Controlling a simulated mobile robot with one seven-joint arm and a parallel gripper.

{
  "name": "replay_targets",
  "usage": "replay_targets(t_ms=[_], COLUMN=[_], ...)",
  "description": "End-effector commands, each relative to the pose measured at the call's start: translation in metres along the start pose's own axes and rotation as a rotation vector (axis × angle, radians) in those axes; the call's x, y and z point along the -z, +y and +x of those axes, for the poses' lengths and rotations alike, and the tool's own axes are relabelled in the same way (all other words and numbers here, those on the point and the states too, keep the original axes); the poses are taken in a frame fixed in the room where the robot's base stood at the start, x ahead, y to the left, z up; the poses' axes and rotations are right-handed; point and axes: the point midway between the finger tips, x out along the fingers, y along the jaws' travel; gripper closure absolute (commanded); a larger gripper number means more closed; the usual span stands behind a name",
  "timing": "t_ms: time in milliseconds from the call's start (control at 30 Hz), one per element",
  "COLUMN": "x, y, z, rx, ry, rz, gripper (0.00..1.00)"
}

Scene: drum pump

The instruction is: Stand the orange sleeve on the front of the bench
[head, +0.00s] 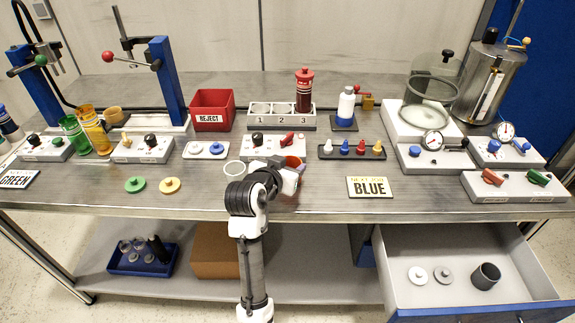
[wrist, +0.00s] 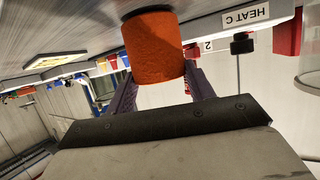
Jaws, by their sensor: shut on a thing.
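The orange sleeve (wrist: 153,46) is a short, matte orange-red cylinder, held between the two purple fingers of my gripper (wrist: 157,75) in the wrist view. In the head view only a bit of the sleeve (head: 293,161) shows behind my gripper (head: 287,174), in the middle of the bench (head: 330,203) toward its front half. My gripper is shut on the sleeve, close to the bench top. I cannot tell whether the sleeve's lower end touches the bench.
A clear ring-like cup (head: 234,168) stands just left of my gripper. The control box (head: 257,146) is right behind. Bare bench shows along the front edge. The drawer (head: 455,301) is open.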

Motion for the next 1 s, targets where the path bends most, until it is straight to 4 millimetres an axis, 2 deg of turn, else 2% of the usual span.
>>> replay_targets(t_ms=[367,400,533,867,1000], x=[-0.006,-0.004,-0.004,-0.001,-0.002], y=[0.0,0.0,0.0,0.0,-0.001], z=[0.003,0.002,0.002,0.0,-0.015], rx=[0.0,0.001,0.0,0.001,0.002], ry=[0.001,0.002,0.001,0.002,0.004], rz=[0.001,0.001,0.001,0.001,0.0], gripper=[0.68,0.42,0.25,0.25,0.25])
